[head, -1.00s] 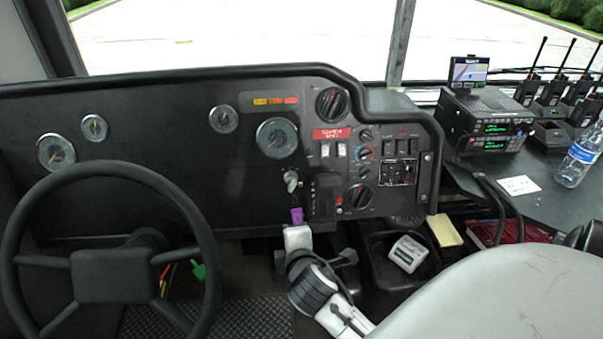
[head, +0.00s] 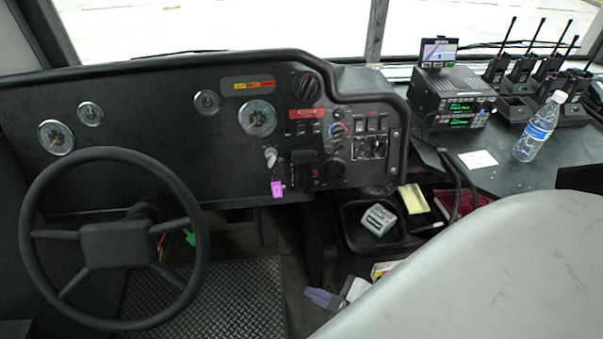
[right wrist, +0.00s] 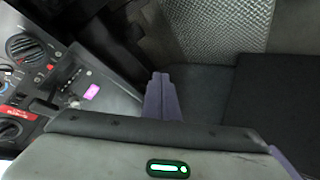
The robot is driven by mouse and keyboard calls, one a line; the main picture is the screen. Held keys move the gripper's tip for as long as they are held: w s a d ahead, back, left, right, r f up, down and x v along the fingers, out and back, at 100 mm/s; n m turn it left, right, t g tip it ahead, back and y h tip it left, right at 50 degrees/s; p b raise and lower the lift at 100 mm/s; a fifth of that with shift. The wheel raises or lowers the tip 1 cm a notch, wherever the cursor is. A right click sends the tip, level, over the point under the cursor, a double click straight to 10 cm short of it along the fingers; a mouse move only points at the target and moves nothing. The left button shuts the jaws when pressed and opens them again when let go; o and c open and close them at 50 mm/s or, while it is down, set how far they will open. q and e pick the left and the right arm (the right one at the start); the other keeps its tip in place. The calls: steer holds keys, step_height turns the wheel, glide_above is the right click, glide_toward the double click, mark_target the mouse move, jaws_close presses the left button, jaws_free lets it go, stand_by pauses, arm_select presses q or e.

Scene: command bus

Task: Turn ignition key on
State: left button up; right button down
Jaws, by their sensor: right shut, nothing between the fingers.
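The ignition key (head: 271,157) sits in the dashboard panel right of the steering wheel. A purple tag (head: 277,188) hangs below it; the tag also shows pink in the right wrist view (right wrist: 91,91). I cannot tell the key's exact turn position. My right gripper (head: 322,298) is low in front of the dashboard, below and right of the key and apart from it. My left gripper is not in view.
The steering wheel (head: 112,240) stands at the left. The grey seat (head: 490,275) fills the lower right. A black console (head: 510,165) holds a radio (head: 450,95), a water bottle (head: 536,128) and several handheld radios. The space before the key is clear.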

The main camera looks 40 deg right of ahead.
steer(key=w+d+r+n+t+b, duration=0.25)
steer(key=w+d+n+b, duration=0.45)
steer(key=n, duration=0.8)
steer(key=w+d+r+n+t+b, duration=0.2)
steer(key=w+d+n+t+b, duration=0.2)
steer(key=d+n+b, duration=0.8)
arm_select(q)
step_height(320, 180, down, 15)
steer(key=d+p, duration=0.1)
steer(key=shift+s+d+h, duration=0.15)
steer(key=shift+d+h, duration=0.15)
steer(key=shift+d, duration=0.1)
arm_select(e)
steer(key=w+a+n+y, duration=0.1)
steer(key=w+a+n, duration=0.2)
steer(key=w+n, duration=0.4)
steer(key=w+a+n+g+y, duration=0.1)
steer(key=w+a+n, duration=0.3)
steer(key=n, duration=0.9)
steer(key=w+y, duration=0.1)
steer(key=w, duration=0.2)
steer(key=shift+w+a+r, duration=0.15)
steer(key=shift+r, duration=0.1)
